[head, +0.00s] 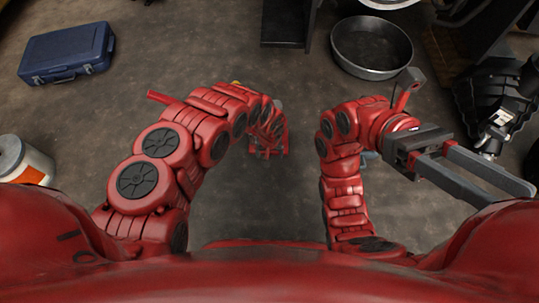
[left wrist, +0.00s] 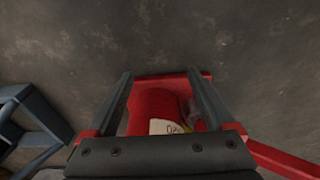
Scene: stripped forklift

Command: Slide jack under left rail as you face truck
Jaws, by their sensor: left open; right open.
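The red jack (left wrist: 157,104) is on the concrete floor in the left wrist view, with a flat base, a round body and a pale label. Its red handle (left wrist: 285,160) runs off at lower right. In the head view the handle end (head: 163,97) shows left of my left arm, and part of the red base (head: 269,152) shows below the wrist. My left gripper (left wrist: 160,76) is open, with a finger on either side of the jack body; I cannot tell whether they touch it. The arm mostly hides it in the head view. My right gripper (head: 510,196) is open and empty at right.
A dark metal upright (head: 288,22) stands at top centre, beside a round metal pan (head: 372,45). Black machine parts (head: 490,85) crowd the right. A blue-grey frame (left wrist: 40,118) lies near the jack.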

